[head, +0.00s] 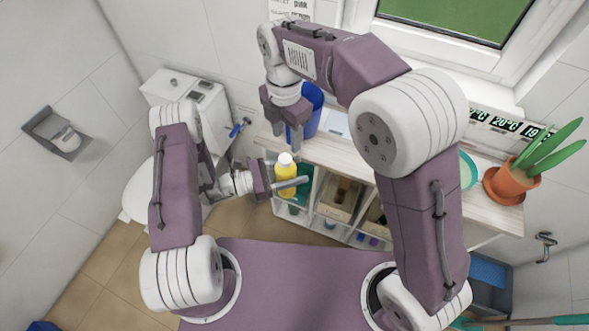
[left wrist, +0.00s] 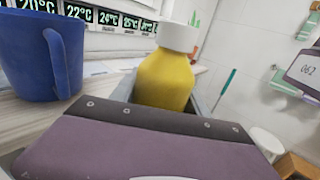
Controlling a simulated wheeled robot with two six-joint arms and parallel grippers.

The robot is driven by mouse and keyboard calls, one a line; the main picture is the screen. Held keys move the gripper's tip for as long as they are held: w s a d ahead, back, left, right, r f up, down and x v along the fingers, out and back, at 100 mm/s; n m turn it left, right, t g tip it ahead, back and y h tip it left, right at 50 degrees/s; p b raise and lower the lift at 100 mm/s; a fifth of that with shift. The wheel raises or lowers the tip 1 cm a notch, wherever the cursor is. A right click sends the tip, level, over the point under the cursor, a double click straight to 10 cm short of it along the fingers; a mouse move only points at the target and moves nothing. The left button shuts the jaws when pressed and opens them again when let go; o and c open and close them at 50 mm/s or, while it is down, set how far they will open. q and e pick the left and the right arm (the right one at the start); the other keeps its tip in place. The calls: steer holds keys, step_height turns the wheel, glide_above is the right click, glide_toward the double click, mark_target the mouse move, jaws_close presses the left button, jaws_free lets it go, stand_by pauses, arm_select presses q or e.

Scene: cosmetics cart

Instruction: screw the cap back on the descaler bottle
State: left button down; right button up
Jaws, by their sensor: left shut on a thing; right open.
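The descaler bottle (head: 286,186) is yellow and stands roughly upright in my left gripper (head: 289,184), which is shut on its body in front of the shelf. It also shows large in the left wrist view (left wrist: 163,82). The white cap (head: 285,159) sits on top of the bottle; in the left wrist view (left wrist: 179,36) it covers the neck. I cannot tell whether it is screwed tight. My right gripper (head: 282,130) is open and empty, pointing down, a little above and behind the cap, close to the blue mug.
A blue mug (head: 311,108) stands on the pale shelf top (head: 340,152) behind the bottle. Bins (head: 340,198) fill the compartments below. A potted plant (head: 515,182) stands at the right end. A toilet (head: 137,190) is at the left.

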mark_target(286, 158)
steer(key=shift+s+a, duration=0.25)
steer(key=shift+f, duration=0.1)
step_height(286, 158, down, 8)
steer(key=shift+r, duration=0.1)
stand_by(0.3)
